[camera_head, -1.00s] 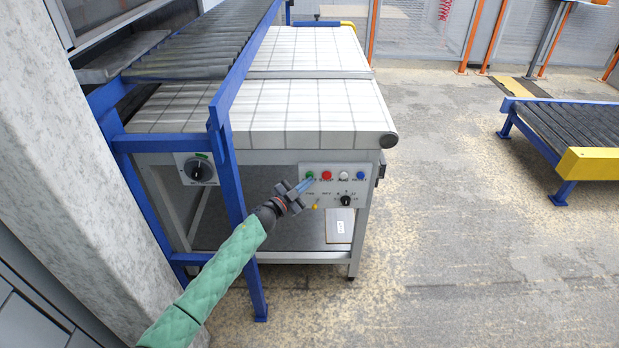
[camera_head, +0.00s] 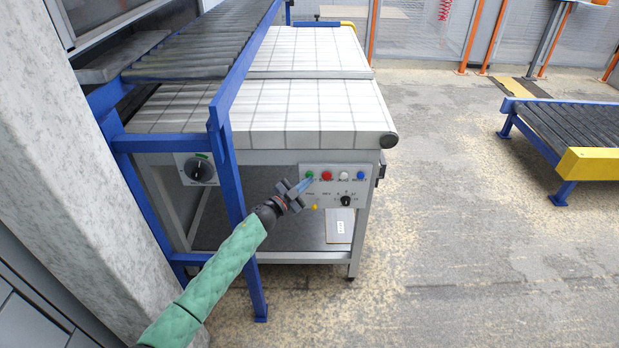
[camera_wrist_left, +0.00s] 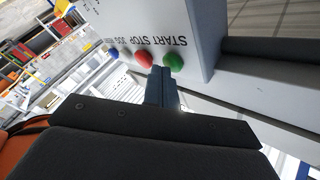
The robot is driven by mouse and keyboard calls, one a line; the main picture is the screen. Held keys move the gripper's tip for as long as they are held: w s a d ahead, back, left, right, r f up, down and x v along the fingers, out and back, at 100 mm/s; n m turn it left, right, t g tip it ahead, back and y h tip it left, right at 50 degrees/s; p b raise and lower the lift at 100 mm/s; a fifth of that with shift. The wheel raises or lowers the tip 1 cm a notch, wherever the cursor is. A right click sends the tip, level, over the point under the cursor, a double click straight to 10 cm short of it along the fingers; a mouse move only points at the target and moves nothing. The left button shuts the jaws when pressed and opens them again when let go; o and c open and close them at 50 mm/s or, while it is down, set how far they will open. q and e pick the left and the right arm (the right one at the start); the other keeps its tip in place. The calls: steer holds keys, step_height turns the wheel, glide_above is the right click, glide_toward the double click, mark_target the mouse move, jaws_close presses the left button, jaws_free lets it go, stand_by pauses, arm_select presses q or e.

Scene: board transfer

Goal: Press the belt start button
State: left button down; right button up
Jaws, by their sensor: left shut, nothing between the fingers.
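The green start button (camera_head: 309,175) is at the left end of the button row on the white control panel (camera_head: 328,198), under the front end of the belt. In the left wrist view the green button (camera_wrist_left: 174,61) sits by an upside-down START label. My left gripper (camera_head: 309,182) is shut and empty, its blue fingertips close in front of and just below the green button. In the wrist view the fingertips (camera_wrist_left: 160,72) overlap the button's edge, between it and the red button (camera_wrist_left: 143,61). I cannot tell whether they touch it. My right gripper is not in view.
White and blue buttons (camera_head: 361,175) and a black knob (camera_head: 346,201) share the panel. A blue frame post (camera_head: 230,190) stands just left of my gripper. The belt top (camera_head: 270,105) is empty. Floor to the right is clear up to a roller conveyor (camera_head: 575,125).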

arm_select(q)
steer(key=shift+s+p, duration=0.45)
steer(key=shift+s, duration=0.35)
steer(key=s+p, duration=0.2)
steer(key=s, duration=0.3)
stand_by(0.9)
